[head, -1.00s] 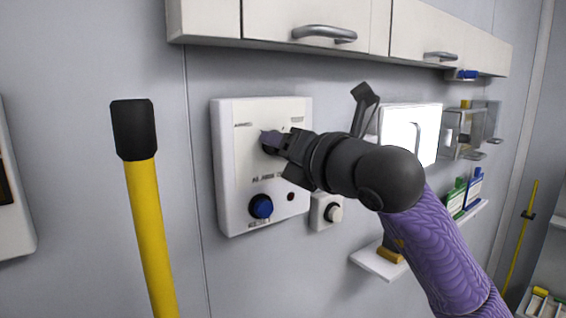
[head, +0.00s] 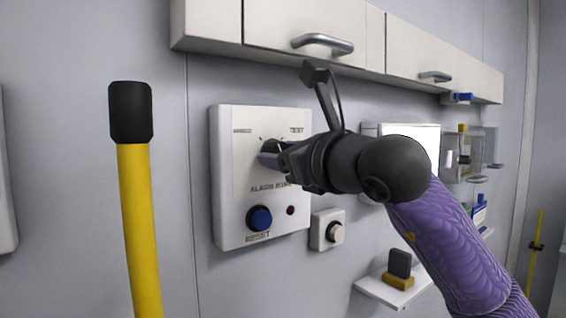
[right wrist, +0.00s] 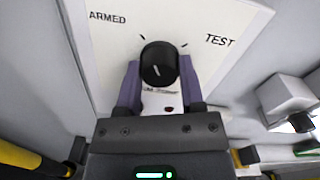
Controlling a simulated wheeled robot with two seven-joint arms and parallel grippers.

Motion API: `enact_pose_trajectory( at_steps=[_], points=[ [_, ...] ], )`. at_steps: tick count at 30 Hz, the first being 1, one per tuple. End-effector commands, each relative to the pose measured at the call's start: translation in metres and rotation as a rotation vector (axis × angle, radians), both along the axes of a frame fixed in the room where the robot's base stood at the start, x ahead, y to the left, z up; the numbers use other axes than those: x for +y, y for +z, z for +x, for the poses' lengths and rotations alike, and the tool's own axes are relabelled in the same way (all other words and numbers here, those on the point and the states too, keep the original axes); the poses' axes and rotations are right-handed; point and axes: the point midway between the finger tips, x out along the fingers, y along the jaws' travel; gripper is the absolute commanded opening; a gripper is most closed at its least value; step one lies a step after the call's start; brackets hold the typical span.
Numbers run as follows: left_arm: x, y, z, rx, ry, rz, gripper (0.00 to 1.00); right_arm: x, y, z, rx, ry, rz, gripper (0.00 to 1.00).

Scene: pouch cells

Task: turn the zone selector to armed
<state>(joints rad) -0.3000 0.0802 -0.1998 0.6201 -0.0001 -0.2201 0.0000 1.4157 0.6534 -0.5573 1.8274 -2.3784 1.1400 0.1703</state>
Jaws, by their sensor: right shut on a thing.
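The zone selector is a round black knob (right wrist: 158,62) with a short white mark on its face. It sits between the ARMED label on the left and the TEST label on the right in the right wrist view. I cannot tell for sure which label the mark indicates. The knob is on a white alarm panel (head: 230,185) on the wall in the head view, where my gripper partly hides it. My right gripper (head: 270,158) is shut on the knob, with its purple fingers (right wrist: 160,82) on either side of it. My left gripper is not in view.
A blue RESET button (head: 259,218) and a small red light (head: 291,210) are low on the panel. A yellow pole with a black top (head: 138,200) stands at left. Cabinets (head: 300,25) hang above.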

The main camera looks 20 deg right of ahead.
Motion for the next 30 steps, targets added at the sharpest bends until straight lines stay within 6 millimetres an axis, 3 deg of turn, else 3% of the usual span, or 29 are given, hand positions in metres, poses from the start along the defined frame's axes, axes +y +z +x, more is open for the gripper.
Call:
enact_pose_trajectory(
  at_steps=[12, 30],
  points=[
    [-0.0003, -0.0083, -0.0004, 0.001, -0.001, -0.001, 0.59, 0.0, -0.0008, 0.0002, -0.08, 0.001, -0.225, 0.0],
    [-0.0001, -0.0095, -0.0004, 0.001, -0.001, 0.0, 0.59, 0.0, -0.0004, 0.0002, -0.103, 0.001, -0.287, 0.0]
  ],
)
